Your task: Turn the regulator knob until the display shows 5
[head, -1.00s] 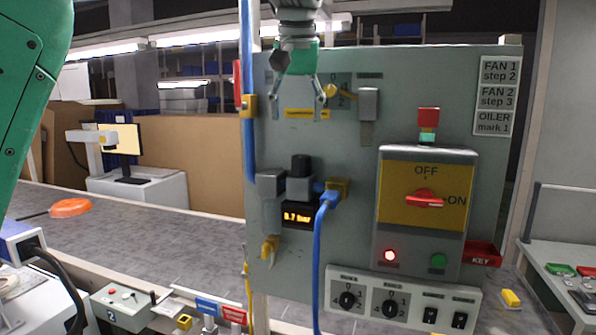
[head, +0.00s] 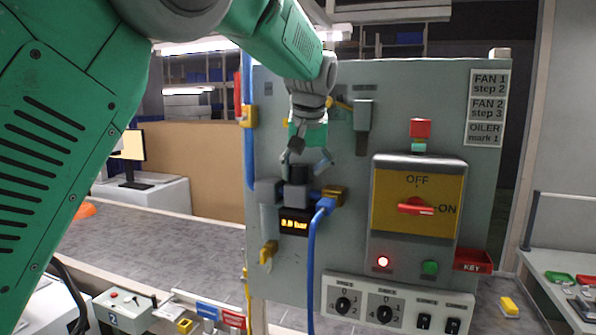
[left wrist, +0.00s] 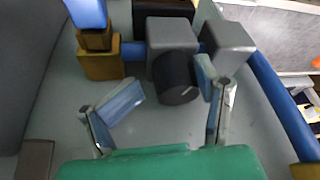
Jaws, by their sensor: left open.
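The regulator knob (head: 299,173) is a black cylinder on top of a grey regulator block (head: 297,195) on the panel. In the left wrist view the knob (left wrist: 178,80) shows a pale mark on its face. The display (head: 296,222) below has orange characters ending in "bar"; its digits are blurred, perhaps 0.0. My left gripper (head: 307,160) is open just above the knob in the head view. In the left wrist view its right fingertip (left wrist: 206,76) is beside the knob and its left fingertip (left wrist: 122,100) stands clearly apart. I cannot tell if anything touches. My right gripper is out of view.
A blue hose (head: 313,265) hangs from a yellow fitting (head: 334,195) right of the regulator. A grey lever box (head: 364,115) is up right. The yellow switch box (head: 417,198) stands further right. A yellow valve (head: 268,252) is below left.

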